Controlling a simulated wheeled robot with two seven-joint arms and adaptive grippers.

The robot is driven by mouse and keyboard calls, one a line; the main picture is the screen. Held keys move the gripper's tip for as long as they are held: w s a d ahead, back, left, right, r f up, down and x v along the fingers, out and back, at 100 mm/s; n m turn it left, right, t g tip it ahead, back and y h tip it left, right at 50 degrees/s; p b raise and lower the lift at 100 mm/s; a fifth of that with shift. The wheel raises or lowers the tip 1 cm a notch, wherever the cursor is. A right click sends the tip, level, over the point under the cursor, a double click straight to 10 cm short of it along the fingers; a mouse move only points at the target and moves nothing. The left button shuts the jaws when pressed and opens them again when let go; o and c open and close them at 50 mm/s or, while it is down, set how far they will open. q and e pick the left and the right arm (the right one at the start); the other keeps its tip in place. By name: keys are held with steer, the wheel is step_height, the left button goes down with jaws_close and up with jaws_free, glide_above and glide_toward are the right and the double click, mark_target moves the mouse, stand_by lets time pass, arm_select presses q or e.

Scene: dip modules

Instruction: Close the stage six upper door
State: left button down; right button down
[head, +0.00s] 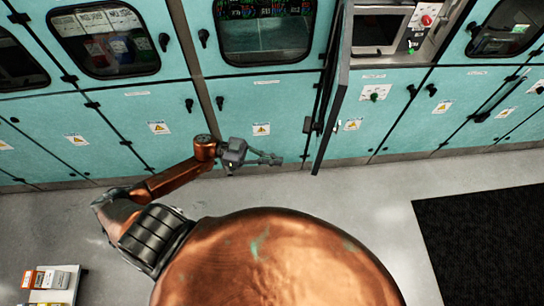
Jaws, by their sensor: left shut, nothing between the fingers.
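An upper door (336,95) of the teal cabinet row stands swung out towards me, seen nearly edge-on as a narrow dark-edged panel. Its free lower end hangs down in the picture in front of the lower panels. The bay to its right is open and shows a dark screen (378,31) in a pale frame. I cannot read a stage number. My left gripper (277,159) is shut and empty, left of the door's lower end and apart from it, in front of a lower teal panel. My right gripper is out of view.
Other teal cabinets with windowed upper doors (104,40) and closed lower panels line the wall. A black mat (480,235) lies on the right floor. A pale stand (65,287) with small boxes is at lower left. Grey floor is clear between mat and cabinets.

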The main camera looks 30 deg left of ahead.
arm_select(q)
steer(key=p+x, duration=0.2)
steer(key=x, duration=0.7)
steer(key=shift+w+d+p, duration=0.15)
steer(key=shift+d+p, duration=0.2)
steer(key=shift+p, duration=0.05)
